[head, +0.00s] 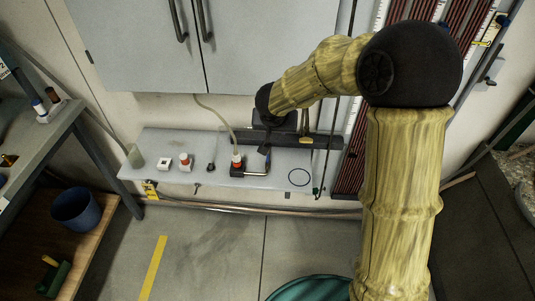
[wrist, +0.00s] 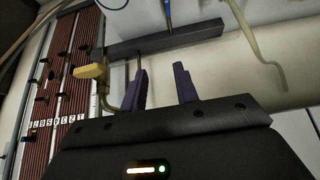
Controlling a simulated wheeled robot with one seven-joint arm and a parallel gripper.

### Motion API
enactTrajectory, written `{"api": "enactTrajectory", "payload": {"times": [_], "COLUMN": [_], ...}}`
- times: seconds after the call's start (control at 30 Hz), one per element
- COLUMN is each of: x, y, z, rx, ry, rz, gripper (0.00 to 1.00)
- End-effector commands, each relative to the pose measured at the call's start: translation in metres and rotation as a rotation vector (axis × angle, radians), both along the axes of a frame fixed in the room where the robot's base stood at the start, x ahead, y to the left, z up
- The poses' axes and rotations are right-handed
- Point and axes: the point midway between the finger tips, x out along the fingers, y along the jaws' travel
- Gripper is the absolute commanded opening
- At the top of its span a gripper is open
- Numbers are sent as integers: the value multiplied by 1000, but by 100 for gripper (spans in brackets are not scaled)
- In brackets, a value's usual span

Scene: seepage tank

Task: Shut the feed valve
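A yellow valve handle (wrist: 90,71) on a bent brass-coloured pipe sits left of my fingers in the wrist view, near the end of a dark bar. A small brass-coloured part (head: 306,141) shows by that bar in the head view and may be the same valve; I cannot read a label. My gripper (wrist: 160,88) is open, its two purple fingers apart with nothing between them. The handle is outside the fingers, and I see no contact. In the head view my gripper (head: 267,146) is above the shelf, its fingers too dark to make out.
The grey shelf (head: 145,174) holds a red-topped fitting (head: 237,160) with a hose, and small bottles. The dark bar (wrist: 165,41) runs along the wall beside the tube board (wrist: 55,85). Cabinet doors (head: 270,50) are above. A blue bucket (head: 75,210) stands left.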

Motion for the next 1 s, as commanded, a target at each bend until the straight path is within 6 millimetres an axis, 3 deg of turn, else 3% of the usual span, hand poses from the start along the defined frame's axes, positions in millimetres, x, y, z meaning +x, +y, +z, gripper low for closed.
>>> {"api": "enactTrajectory", "payload": {"times": [0.23,0.67,1.0], "x": [-15,-16,1], "y": [26,28,26], "z": [-11,-15,-57], "rx": [11,13,12], "ry": [152,163,164], "rz": [13,15,13], "gripper": [30,30,30]}}
